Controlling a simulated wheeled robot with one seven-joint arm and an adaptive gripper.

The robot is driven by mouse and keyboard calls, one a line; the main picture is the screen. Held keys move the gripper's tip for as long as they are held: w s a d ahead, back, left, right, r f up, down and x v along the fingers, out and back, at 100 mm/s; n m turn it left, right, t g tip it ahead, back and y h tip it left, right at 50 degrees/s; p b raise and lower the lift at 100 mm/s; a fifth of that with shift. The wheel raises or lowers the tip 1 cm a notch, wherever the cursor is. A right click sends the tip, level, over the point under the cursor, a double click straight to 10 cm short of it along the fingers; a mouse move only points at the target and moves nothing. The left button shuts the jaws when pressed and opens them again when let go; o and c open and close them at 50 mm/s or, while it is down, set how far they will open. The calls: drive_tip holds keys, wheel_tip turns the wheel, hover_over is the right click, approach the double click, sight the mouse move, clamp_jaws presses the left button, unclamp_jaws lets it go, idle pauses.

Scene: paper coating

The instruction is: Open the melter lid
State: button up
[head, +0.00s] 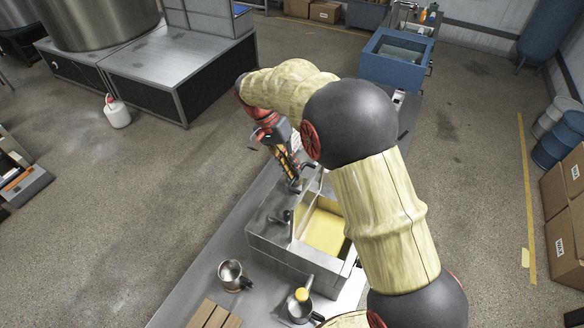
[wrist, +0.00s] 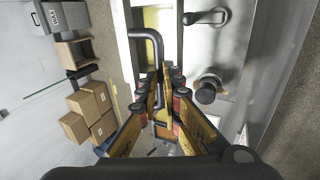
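The melter (head: 270,246) is a grey metal box on the bench. Yellow material (head: 323,232) shows through its opening, with no lid over that part. A dark handle (head: 285,217) stands on its left side. My gripper (head: 294,186) points down at the far end of the melter in the head view. In the wrist view, a bent dark bar handle (wrist: 150,36) runs down to between the two fingers of my gripper (wrist: 168,76). The fingers are close together; whether they touch the bar is unclear. My arm hides the melter's right side in the head view.
Two metal pots stand in front of the melter, one left (head: 232,274) and one with yellow in it (head: 301,303). Wooden slats (head: 214,315) lie near. A knob (wrist: 207,90) and another handle (wrist: 206,17) stick up beside my fingers. Boxes (head: 566,240) stand at right.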

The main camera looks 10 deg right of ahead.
drive_tip(key=shift+o, duration=1.2)
drive_tip(key=x, duration=0.3)
drive_tip(key=shift+s+a, duration=0.1)
drive_tip(key=shift+a, duration=0.05)
drive_tip(key=shift+o, duration=0.7)
drive_tip(key=shift+w, duration=0.3)
drive_tip(key=shift+o, duration=0.6)
drive_tip(key=shift+w+r, duration=0.1)
drive_tip(key=shift+o, duration=0.3)
drive_tip(key=shift+s+a+r, duration=0.1)
drive_tip(key=shift+s+r, duration=0.15)
drive_tip(key=shift+s, duration=0.05)
drive_tip(key=shift+w, duration=0.2)
drive_tip(key=v, duration=1.2)
